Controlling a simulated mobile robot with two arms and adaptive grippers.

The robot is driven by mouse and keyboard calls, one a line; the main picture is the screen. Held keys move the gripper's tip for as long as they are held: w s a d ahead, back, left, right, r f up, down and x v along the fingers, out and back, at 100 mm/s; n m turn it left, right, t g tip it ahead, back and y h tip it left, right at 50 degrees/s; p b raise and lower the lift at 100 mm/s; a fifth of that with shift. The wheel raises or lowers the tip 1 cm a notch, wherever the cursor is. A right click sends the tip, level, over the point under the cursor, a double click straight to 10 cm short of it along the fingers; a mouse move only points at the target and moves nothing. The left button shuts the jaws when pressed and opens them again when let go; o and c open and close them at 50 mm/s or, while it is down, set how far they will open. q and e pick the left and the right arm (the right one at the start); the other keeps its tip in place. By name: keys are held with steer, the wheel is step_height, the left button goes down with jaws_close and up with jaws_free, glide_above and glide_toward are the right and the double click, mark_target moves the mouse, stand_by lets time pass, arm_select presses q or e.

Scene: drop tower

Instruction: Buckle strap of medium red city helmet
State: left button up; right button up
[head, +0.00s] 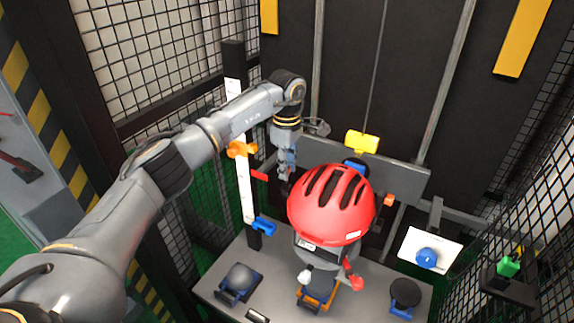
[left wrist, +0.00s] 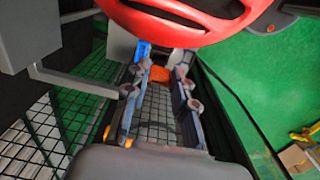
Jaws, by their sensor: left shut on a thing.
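The red city helmet (head: 331,204) with dark vents sits on a grey headform (head: 318,256). Its red shell also fills the top of the left wrist view (left wrist: 190,22). A pale piece (head: 305,277) and a red piece (head: 354,280) show below the helmet; I cannot tell whether they are strap ends. My left gripper (head: 287,172) points down just left of the helmet. In the left wrist view its fingers (left wrist: 158,95) stand apart, with a small orange piece (left wrist: 160,74) showing between their tips. The strap itself is not clear, and my right gripper is out of view.
A post with a white scale (head: 244,190) and an orange slider (head: 240,149) stands left of the helmet. The grey table (head: 215,290) bears a blue-grey stand (head: 240,280) and a black disc (head: 405,292). Black mesh walls (head: 130,50) close in the sides.

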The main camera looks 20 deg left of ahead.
arm_select(q)
steer(key=shift+f+b, duration=0.3)
steer(key=shift+f, duration=0.2)
stand_by(0.7)
steer(key=shift+f+b, duration=0.65)
steer(key=shift+f, duration=0.5)
steer(key=shift+f, duration=0.2)
steer(key=o, duration=0.8)
steer(key=shift+o, duration=0.2)
steer(key=shift+r, duration=0.1)
step_height(320, 180, up, 12)
steer(key=shift+s+f, duration=0.1)
steer(key=shift+f, duration=0.1)
